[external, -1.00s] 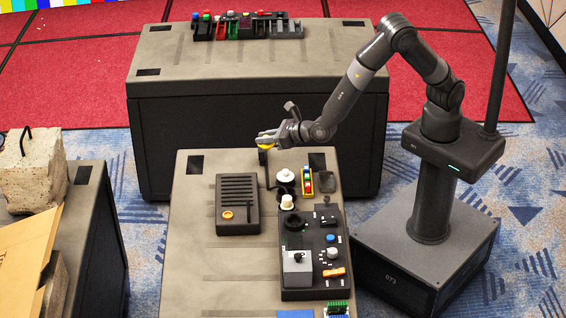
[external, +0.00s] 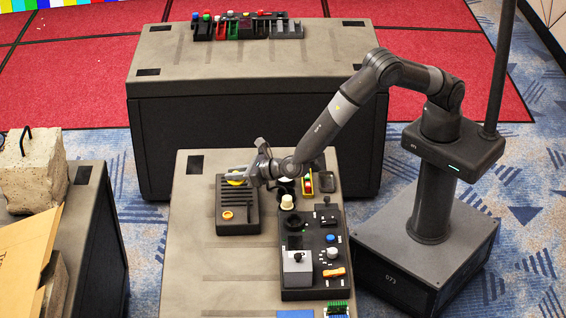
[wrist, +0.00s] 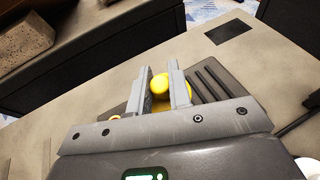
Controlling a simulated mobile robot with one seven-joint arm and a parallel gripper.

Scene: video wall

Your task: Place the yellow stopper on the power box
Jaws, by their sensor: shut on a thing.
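My gripper (external: 238,176) is shut on the yellow stopper (external: 236,183). In the wrist view the stopper (wrist: 160,84) shows a round yellow knob between my two fingers (wrist: 161,92), with a wider yellow part below it. My gripper is over the far part of a dark slatted box (external: 252,221), which I take to be the power box. The slats of the box (wrist: 205,85) also show behind my fingers in the wrist view. Whether the stopper touches the box or hangs just above it, I cannot tell.
An orange ring (external: 227,215) is on the near left part of the slatted box. A black control panel (external: 312,283) with knobs and buttons stands to its right. A yellow button strip (external: 308,185) lies near my forearm. The table (external: 190,245) is clear at the left.

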